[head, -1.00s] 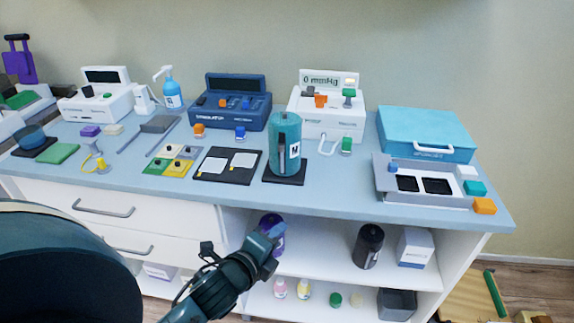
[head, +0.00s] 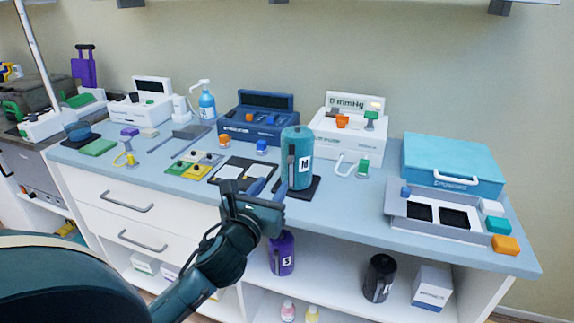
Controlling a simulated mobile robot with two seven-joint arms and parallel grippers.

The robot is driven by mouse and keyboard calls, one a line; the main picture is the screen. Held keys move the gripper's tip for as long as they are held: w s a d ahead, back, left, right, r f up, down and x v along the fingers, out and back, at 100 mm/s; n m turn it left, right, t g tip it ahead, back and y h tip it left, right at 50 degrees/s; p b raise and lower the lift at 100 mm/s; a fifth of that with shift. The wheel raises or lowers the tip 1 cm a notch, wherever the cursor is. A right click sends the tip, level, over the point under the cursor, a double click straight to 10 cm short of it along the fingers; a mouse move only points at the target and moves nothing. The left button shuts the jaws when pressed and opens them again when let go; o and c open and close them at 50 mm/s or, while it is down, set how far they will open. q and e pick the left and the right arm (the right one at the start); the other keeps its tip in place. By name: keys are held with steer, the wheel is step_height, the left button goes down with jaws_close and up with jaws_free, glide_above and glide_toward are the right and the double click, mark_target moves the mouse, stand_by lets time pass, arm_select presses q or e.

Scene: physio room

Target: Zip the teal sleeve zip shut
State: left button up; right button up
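The teal sleeve (head: 298,146) is an upright cylinder with a white label marked M. It stands on a dark mat (head: 312,193) at the counter's front middle. A dark vertical strip runs down its front left side, likely the zip; its slider is too small to make out. My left gripper (head: 266,186) is just left of and in front of the sleeve's lower part, at about counter height. Its two blue fingertips are apart with nothing seen between them. I cannot tell whether the right fingertip touches the sleeve. My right gripper is out of view.
A dark panel with white cards (head: 240,172) lies left of the sleeve, partly behind my gripper. A white gauge box (head: 347,143) and a blue device (head: 258,124) stand behind. A grey tray (head: 437,216) is at right. A purple cylinder (head: 282,254) stands on the shelf below.

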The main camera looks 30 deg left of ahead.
mark_target(290, 161)
arm_select(q)
steer(key=x, duration=1)
steer(key=shift+w+d, duration=0.1)
steer(key=shift+w, duration=0.15)
jaws_close()
steer(key=shift+f, duration=0.1)
